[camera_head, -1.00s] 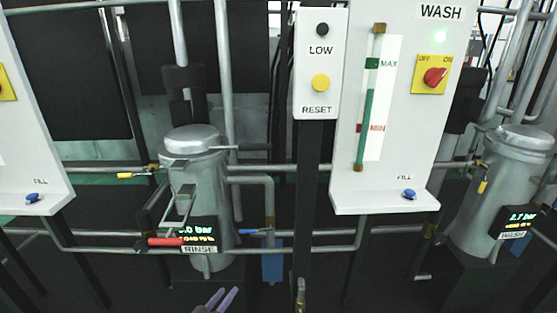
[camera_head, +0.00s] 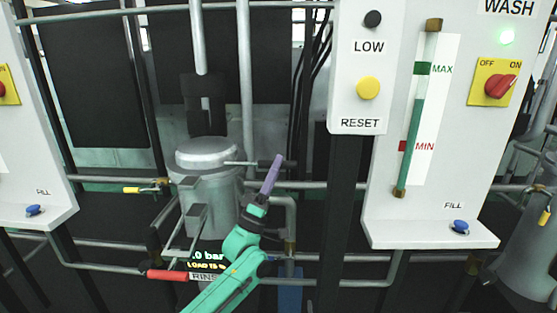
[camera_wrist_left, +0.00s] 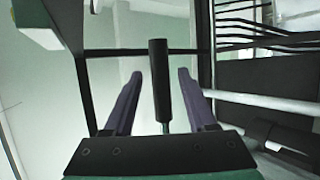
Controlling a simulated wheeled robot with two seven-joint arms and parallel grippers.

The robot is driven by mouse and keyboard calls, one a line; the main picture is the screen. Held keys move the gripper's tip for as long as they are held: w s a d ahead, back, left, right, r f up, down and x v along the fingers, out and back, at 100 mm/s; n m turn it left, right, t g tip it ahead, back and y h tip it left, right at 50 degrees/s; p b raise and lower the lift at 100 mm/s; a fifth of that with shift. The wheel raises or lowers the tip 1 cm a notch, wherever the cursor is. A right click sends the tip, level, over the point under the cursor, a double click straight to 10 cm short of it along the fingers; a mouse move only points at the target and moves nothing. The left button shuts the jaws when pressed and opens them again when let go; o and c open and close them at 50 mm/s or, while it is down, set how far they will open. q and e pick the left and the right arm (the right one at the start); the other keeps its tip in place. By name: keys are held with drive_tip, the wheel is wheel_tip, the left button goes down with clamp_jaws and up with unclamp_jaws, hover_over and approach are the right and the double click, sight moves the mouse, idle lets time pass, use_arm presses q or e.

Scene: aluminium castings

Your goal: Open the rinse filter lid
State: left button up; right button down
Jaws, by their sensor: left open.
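The rinse filter (camera_head: 210,207) is a grey metal canister left of centre in the head view. Its round lid (camera_head: 206,150) lies flat and closed on top. A thin rod runs right from the lid to a dark handle grip (camera_head: 264,163). My left gripper (camera_head: 278,158), with purple fingers, is at the outer end of this grip. In the left wrist view, the black grip (camera_wrist_left: 160,80) stands between the open fingers of my left gripper (camera_wrist_left: 159,73), with a gap on both sides. My right gripper is not in view.
A red-handled valve (camera_head: 167,275) and a rinse display (camera_head: 205,262) sit low at the filter's front. A white reset panel (camera_head: 345,100) and the wash panel (camera_head: 455,140) stand to the right. Pipes run behind and beside the filter.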

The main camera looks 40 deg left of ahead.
use_arm(q)
drive_tip(key=shift+w+r, duration=0.4)
drive_tip(key=shift+r, duration=0.05)
clamp_jaws()
drive_tip(key=shift+f, duration=0.1)
idle(1.0)
